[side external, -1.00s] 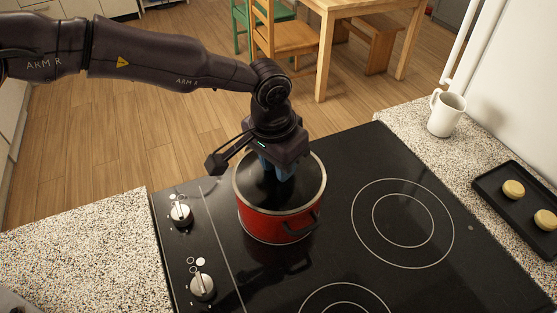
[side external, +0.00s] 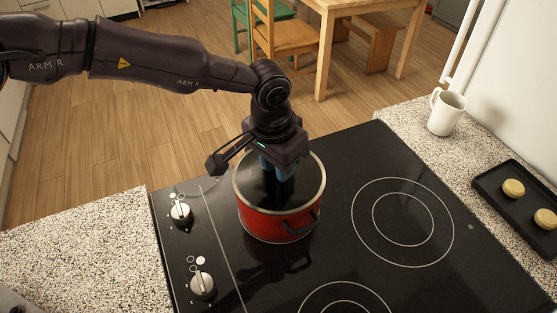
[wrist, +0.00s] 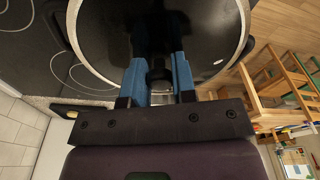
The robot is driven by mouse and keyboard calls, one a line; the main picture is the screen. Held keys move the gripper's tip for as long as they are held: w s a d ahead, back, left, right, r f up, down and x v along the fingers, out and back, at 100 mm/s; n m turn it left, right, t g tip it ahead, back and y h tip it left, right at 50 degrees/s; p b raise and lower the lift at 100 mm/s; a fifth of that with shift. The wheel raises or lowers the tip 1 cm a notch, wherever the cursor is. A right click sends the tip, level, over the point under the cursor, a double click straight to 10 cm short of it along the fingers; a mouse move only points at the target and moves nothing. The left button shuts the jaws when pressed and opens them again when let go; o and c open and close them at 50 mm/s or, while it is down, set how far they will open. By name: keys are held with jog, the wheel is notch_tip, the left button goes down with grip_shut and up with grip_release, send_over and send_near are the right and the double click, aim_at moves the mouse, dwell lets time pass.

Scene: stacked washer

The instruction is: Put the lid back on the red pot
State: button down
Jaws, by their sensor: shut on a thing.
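The red pot (side external: 268,222) stands on the black cooktop, with a dark side handle toward the front right. A dark glossy lid with a pale rim (side external: 307,186) covers the pot's top in the side view and looks level. In the wrist view the lid (wrist: 215,45) fills the upper middle. My gripper (side external: 279,177) points straight down over the lid's centre. In the wrist view its blue fingers (wrist: 159,78) are shut on the lid's dark knob (wrist: 159,76). The far side of the pot's rim is partly hidden by my gripper.
The cooktop (side external: 345,160) has free room right of the pot. Two knobs (side external: 181,214) (side external: 202,286) sit on its left. A white mug (side external: 446,113) and a black tray (side external: 490,197) with pale round pieces are on the right counter.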

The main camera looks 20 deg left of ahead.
jog(key=shift+c, duration=1.9)
grip_release()
jog(key=shift+r, duration=3.55)
jog(key=shift+c, duration=0.2)
grip_shut()
jog(key=shift+f, duration=0.1)
